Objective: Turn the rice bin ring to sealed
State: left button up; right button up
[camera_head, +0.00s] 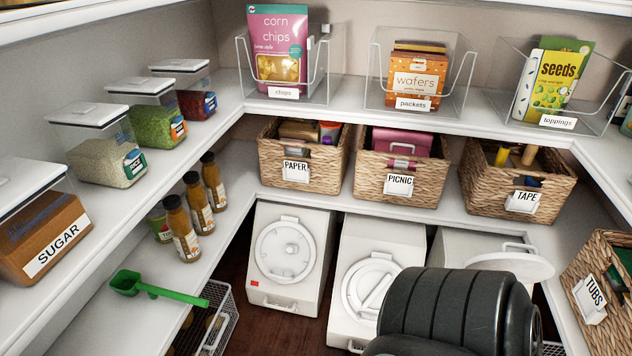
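Several white bins stand low down, under the back shelf. The left bin (268,284) has a round ring lid (285,250) with a small knob, and a red mark low on its front. The middle bin (347,325) has a round ring (372,288) with a slanted bar across it; its lower right is hidden by my dark ribbed arm. A third bin (455,246) at right has a round white lid (505,262) tipped outward. I cannot read which bin is rice. Neither gripper shows; only a dark arm link of mine is at lower right.
Wicker baskets marked PAPER (281,200), PICNIC (374,192) and TAPE (490,212) sit above the bins. A TUBS basket (606,325) is at right. A green scoop (150,288) lies on the left shelf above a wire basket (222,310). Dark floor shows before the left bin.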

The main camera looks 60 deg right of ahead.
aim_at(363, 306)
jog(key=z, duration=2.3)
